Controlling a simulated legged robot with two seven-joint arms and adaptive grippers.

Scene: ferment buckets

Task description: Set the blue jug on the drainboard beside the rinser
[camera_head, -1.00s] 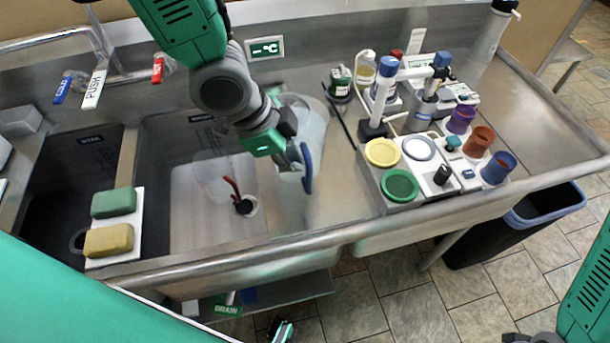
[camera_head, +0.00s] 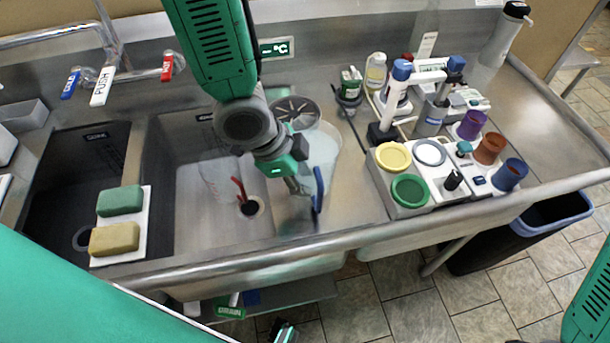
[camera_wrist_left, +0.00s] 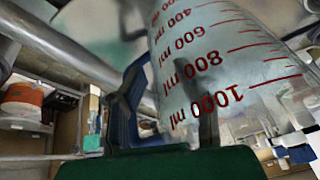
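The blue jug is a clear jug (camera_head: 322,150) with a blue handle (camera_head: 318,188), over the drainboard (camera_head: 352,190) right of the sink. The round dark rinser (camera_head: 297,112) is just behind it. My left gripper (camera_head: 301,186) is at the handle and appears shut on it, though its fingertips are partly hidden. In the left wrist view the jug (camera_wrist_left: 225,60) fills the upper right with red millilitre marks. Its blue handle (camera_wrist_left: 127,105) is close in front of the gripper. Whether the jug's base touches the drainboard is hidden.
A clear jug with a red handle (camera_head: 238,188) is in the sink (camera_head: 190,215). Two sponges (camera_head: 119,201) lie on a white board at left. Bottles, probes and coloured cups (camera_head: 489,148) crowd the right. The raised front rim (camera_head: 330,243) borders the drainboard.

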